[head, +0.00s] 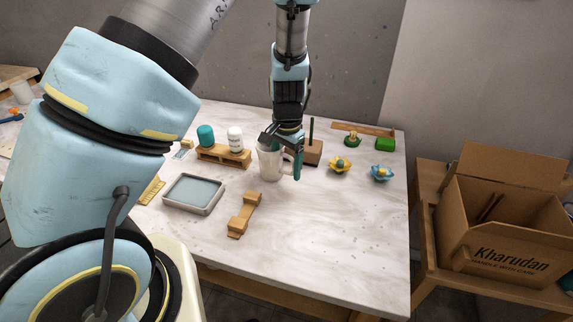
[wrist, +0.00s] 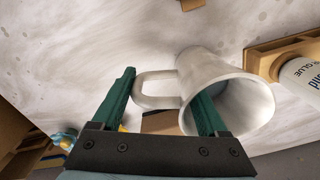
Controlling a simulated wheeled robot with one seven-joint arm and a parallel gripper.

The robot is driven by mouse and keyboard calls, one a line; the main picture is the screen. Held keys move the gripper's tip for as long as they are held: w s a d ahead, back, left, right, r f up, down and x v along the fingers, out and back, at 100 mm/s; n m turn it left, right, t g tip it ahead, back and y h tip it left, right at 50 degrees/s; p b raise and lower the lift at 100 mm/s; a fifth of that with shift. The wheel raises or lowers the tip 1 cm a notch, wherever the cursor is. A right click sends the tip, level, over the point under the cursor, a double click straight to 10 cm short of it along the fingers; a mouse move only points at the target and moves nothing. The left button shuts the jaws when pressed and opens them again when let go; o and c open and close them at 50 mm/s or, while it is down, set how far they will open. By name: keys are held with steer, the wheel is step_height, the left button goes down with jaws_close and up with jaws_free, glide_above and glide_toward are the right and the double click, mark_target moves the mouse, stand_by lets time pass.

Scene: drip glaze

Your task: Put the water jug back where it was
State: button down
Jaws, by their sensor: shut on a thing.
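The water jug is a pale grey-white jug (head: 269,165) near the middle of the table in the head view, upright, with its handle to the right. In the wrist view the jug (wrist: 229,72) shows its open mouth and its handle toward the left. My gripper (head: 284,155) reaches down onto it from above. In the wrist view my gripper (wrist: 165,86) has one green finger at the inside of the mouth and the other beyond the handle. It is shut on the jug. I cannot tell whether the jug's base touches the table.
A wooden rack (head: 224,156) with a teal jar (head: 206,135) and a white glue jar (head: 235,139) stands left of the jug. A grey tray (head: 194,208) and a wooden stepped piece (head: 243,214) lie nearer. A wooden block (head: 312,153) stands close behind. The front right table is clear.

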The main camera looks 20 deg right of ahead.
jaws_free()
steer(key=shift+f, duration=0.1)
step_height(320, 180, up, 12)
steer(key=shift+s+r+b, duration=0.1)
steer(key=shift+r+b, duration=0.05)
steer(key=shift+b, duration=0.55)
steer(key=s+a+r+n+t, duration=0.1)
steer(key=a+r+n, duration=0.2)
steer(key=a+n, duration=0.8)
steer(key=a, duration=1.9)
steer(key=shift+s+n, duration=0.25)
steer(key=shift+n, duration=0.05)
steer(key=shift+r, duration=0.1)
